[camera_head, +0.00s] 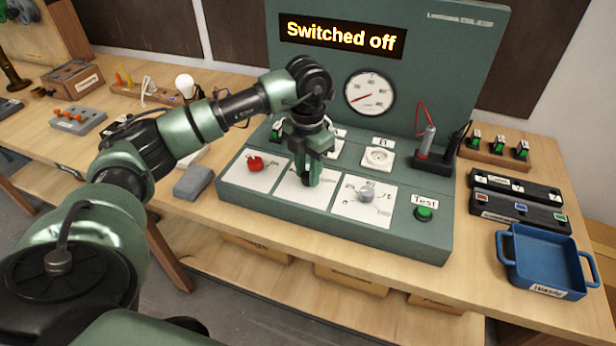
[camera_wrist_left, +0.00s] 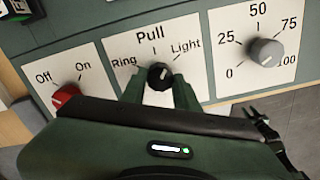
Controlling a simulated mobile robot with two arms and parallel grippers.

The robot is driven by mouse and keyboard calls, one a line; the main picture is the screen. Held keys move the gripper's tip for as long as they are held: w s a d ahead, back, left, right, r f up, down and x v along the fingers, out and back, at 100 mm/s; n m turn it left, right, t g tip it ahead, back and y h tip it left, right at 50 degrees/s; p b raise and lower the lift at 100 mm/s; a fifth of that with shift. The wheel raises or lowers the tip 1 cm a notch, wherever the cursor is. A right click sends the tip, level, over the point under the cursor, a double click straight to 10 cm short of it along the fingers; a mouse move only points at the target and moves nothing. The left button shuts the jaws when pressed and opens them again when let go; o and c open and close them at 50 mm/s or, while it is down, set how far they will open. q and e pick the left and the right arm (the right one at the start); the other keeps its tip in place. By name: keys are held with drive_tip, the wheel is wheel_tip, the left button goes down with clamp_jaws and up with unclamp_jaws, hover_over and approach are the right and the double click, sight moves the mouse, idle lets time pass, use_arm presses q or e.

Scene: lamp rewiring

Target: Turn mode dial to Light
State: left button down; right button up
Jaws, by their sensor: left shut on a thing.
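The mode dial (camera_wrist_left: 160,77) is a black knob on a white plate marked Ring, Pull and Light. My left gripper (camera_head: 308,182) is shut on it from the front, with one green finger on each side. The dial's small pale mark seems to point up and a little right, between Pull and Light, but it is too small to be sure. In the head view my gripper hides most of the dial and part of its plate (camera_head: 322,196). The test panel's display (camera_head: 342,36) reads "Switched off". My right gripper is not in view.
A red Off/On knob (camera_head: 255,164) sits left of the dial, and a grey 0 to 100 knob (camera_head: 366,193) sits right. A green Test button (camera_head: 424,213) is farther right. A blue Waste tray (camera_head: 545,262) stands at the right, and a grey block (camera_head: 194,182) lies left of the panel.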

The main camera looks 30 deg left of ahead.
sight(307, 175)
use_arm(q)
drive_tip(key=shift+w+a+r+m+b, duration=0.1)
drive_tip(key=shift+m+b, duration=0.95)
drive_tip(key=shift+m, duration=1.25)
drive_tip(key=c, duration=1.1)
unclamp_jaws()
drive_tip(key=shift+o, duration=0.2)
drive_tip(key=shift+r, duration=0.1)
wheel_tip(307, 175, up, 8)
drive_tip(key=shift+f+b, duration=0.2)
drive_tip(key=shift+b, duration=0.5)
